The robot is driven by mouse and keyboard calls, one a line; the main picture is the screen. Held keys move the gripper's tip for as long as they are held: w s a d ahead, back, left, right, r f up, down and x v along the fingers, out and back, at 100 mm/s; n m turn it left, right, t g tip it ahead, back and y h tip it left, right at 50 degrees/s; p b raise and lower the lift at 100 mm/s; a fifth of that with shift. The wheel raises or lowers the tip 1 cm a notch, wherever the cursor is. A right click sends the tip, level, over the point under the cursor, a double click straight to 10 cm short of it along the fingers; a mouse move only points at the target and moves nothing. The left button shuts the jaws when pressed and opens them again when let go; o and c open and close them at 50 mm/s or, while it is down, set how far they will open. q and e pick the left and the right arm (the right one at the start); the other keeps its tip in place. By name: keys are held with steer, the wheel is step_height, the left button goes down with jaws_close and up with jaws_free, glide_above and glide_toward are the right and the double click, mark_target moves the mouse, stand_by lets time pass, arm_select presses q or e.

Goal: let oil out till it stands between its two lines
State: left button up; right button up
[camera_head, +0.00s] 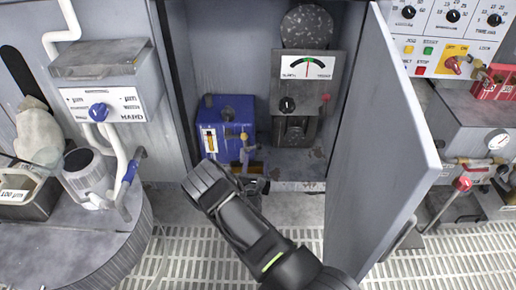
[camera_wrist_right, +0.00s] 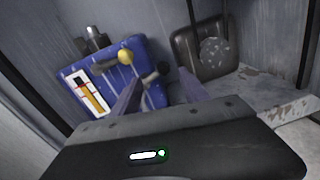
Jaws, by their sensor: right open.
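The blue oil tank (camera_head: 225,113) stands inside the open cabinet, at the left of its floor. It also shows in the wrist view (camera_wrist_right: 153,92). Its white sight gauge (camera_head: 210,140), with an orange-brown column, is on the front; in the wrist view the gauge (camera_wrist_right: 88,93) is tilted, and the level against its lines is too small to read surely. A yellow knob (camera_wrist_right: 125,57) sticks out of the tank front, beside the gauge. My left gripper is out of view.
The grey cabinet door (camera_head: 385,150) stands open to the right of my arm. A dial unit (camera_head: 306,68) with a black knob is beside the tank. A round platen table (camera_head: 70,250) is at left. Grated floor (camera_head: 190,260) lies in front.

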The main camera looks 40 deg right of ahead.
mark_target(258, 148)
steer(key=b+x, duration=0.3)
steer(key=x, duration=0.3)
steer(key=shift+w+d+f, duration=0.15)
steer(key=shift+w+d, duration=0.1)
steer(key=shift+d, duration=0.05)
steer(key=shift+w+d, duration=0.2)
steer(key=shift+w, duration=0.05)
steer(key=shift+c, duration=0.4)
jaws_close()
